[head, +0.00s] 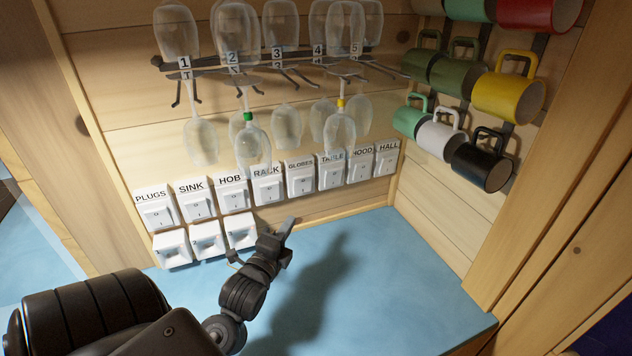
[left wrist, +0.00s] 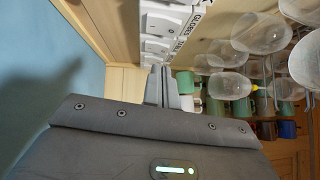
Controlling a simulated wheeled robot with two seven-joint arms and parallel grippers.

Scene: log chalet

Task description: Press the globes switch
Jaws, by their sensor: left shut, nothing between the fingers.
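The globes switch (head: 299,181) is a white rocker plate labelled GLOBES, in a row of labelled switches on the wooden back wall, between the RACK and TABLE switches. Its label and white plate (left wrist: 166,19) also show at the top of the left wrist view. My left gripper (head: 289,226) is shut and empty. It is above the blue counter, below and in front of the RACK and GLOBES switches, and looks apart from them. Its fingers (left wrist: 163,82) show together in the left wrist view. My right gripper is not in view.
Neighbouring switches include the rack switch (head: 267,190) and the table switch (head: 331,176). Numbered white sockets (head: 207,238) sit lower left. Wine glasses (head: 252,148) hang from a rack above the switches. Mugs (head: 482,165) hang at the right. The blue counter (head: 400,270) is clear.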

